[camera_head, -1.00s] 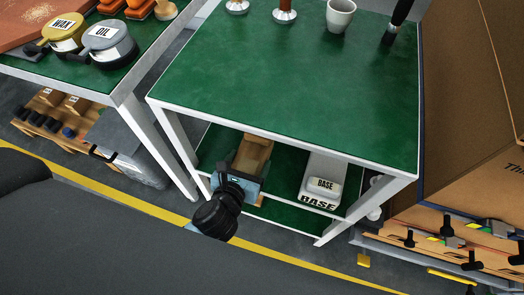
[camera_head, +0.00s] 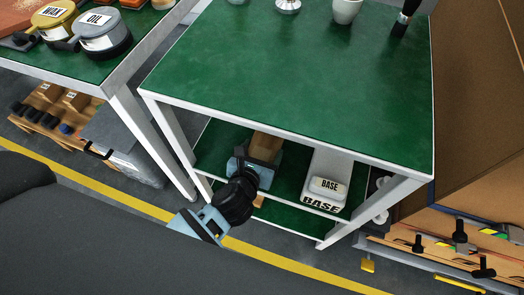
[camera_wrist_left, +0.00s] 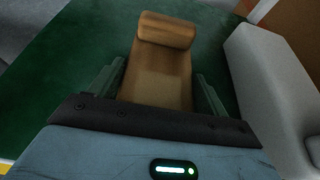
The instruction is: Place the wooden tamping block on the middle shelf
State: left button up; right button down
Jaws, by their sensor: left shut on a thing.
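The wooden tamping block (camera_head: 266,146) is under the green table top, over the green middle shelf (camera_head: 290,178) at its left part. In the left wrist view the brown block (camera_wrist_left: 160,75) lies between the two fingers, its raised end away from the palm. My left gripper (camera_head: 256,164) is shut on the block, reaching in from the shelf's front. The head view does not show whether the block touches the shelf. The right gripper is not in view.
A white box labelled BASE (camera_head: 326,190) stands on the shelf to the right of the block; its grey side (camera_wrist_left: 275,85) is close in the wrist view. White table legs (camera_head: 172,147) flank the opening. The table top (camera_head: 290,85) is close above.

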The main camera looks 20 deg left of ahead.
pick_arm(q)
jog(key=shift+r, duration=0.2)
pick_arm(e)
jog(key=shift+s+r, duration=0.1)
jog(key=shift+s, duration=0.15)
pick_arm(q)
jog(key=shift+f, duration=0.15)
jog(key=o, duration=1.3)
jog(key=shift+f, duration=0.1)
jog(key=shift+r, duration=0.25)
jog(key=shift+s+r, duration=0.1)
jog(key=shift+s, duration=0.2)
jog(key=shift+p+v, duration=1.5)
jog(key=shift+v, duration=4.2)
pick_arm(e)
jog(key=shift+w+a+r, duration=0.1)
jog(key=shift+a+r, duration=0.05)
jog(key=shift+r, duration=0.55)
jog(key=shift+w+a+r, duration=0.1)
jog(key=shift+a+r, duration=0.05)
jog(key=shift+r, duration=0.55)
